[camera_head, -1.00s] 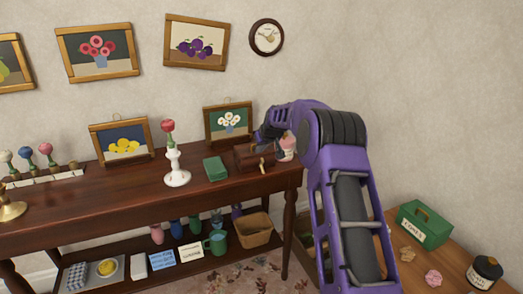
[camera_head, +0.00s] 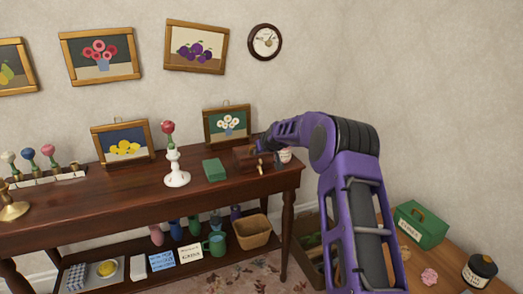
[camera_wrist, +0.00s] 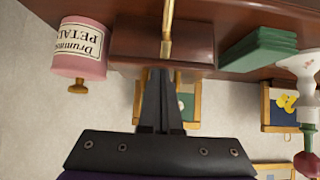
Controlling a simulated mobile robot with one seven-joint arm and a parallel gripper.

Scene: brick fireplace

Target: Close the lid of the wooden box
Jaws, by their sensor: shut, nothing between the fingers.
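The wooden box (camera_head: 242,160) is dark brown and stands near the right end of the long table, with a thin gold piece (camera_head: 260,168) at its right side. In the wrist view the box (camera_wrist: 135,42) is upper centre, with the gold piece (camera_wrist: 168,30) across it. I cannot clearly tell the lid's angle. My gripper (camera_wrist: 160,72) is shut and empty, its fingertips at the box's near edge in that view; contact is unclear. In the head view my gripper (camera_head: 262,146) is small and partly hidden at the box's right rear.
A pink jar (camera_wrist: 82,48) stands close beside the box. A green block (camera_head: 215,170) and a white vase (camera_head: 177,170) with a flower are left of it. A framed flower picture (camera_head: 228,124) leans behind. The table (camera_head: 110,190) is clear in front.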

